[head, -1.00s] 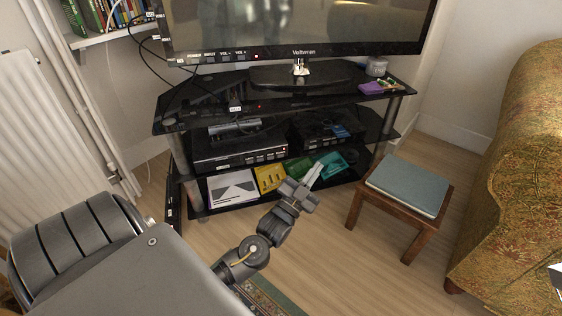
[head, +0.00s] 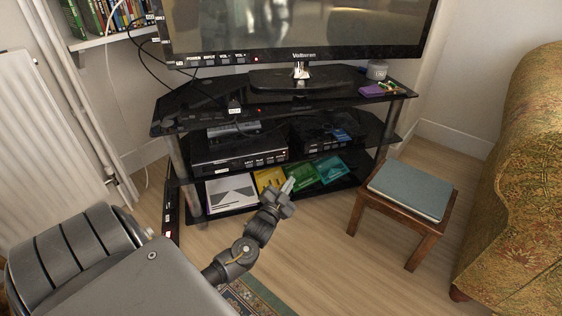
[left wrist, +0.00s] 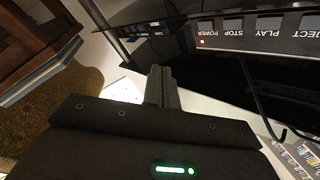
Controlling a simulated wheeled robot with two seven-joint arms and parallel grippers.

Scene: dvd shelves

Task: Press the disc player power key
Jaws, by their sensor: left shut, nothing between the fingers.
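The disc player (head: 238,150) is the wide black box on the left of the stand's middle shelf. In the left wrist view its front panel (left wrist: 260,43) appears upside down at upper right, with keys labelled POWER, STOP, PLAY and EJECT. The power key (left wrist: 206,26) is the one at the panel's end nearest my fingers, with a red light by it. My left gripper (head: 289,185) is shut and empty, in front of the lower shelf. Its fingers show in the left wrist view (left wrist: 162,75), apart from the panel in the picture. My right gripper is out of view.
A second black box (head: 322,134) is right of the player. Coloured cases, such as a green one (head: 303,174), lie on the lower shelf. A wooden stool (head: 409,190) and a patterned sofa (head: 515,170) stand to the right. A television (head: 300,30) is above.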

